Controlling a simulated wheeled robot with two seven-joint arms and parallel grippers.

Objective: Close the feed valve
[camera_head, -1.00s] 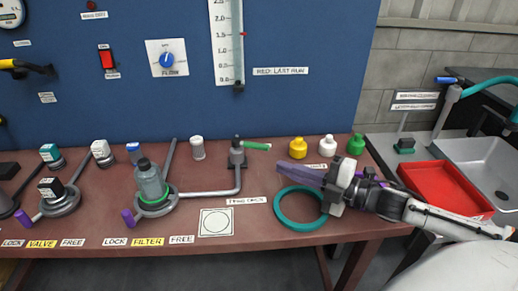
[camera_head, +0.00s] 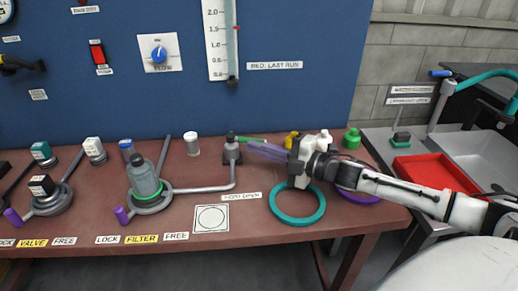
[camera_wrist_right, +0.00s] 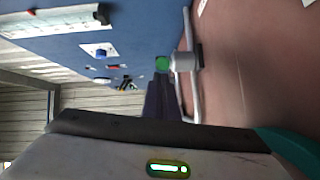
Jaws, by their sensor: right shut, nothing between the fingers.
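The feed valve (camera_head: 232,152) is a grey fitting at the top end of a grey pipe on the bench. Its green lever (camera_head: 254,140) points to the right, partly hidden behind my fingers. My right gripper (camera_head: 250,146) comes in from the right, its purple fingers shut and empty, tips close to the lever. In the right wrist view the green lever end (camera_wrist_right: 162,64) lies just past the fingertips (camera_wrist_right: 160,84), beside the grey valve body (camera_wrist_right: 186,62). I cannot tell whether the tips touch it. My left gripper is not in view.
A teal ring (camera_head: 297,220) lies under my right wrist, and a purple ring (camera_head: 358,196) lies beside it. The filter (camera_head: 145,182) stands left of the pipe. A yellow knob (camera_head: 291,140) and a green knob (camera_head: 352,139) stand behind the arm. The blue panel (camera_head: 300,95) rises behind.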

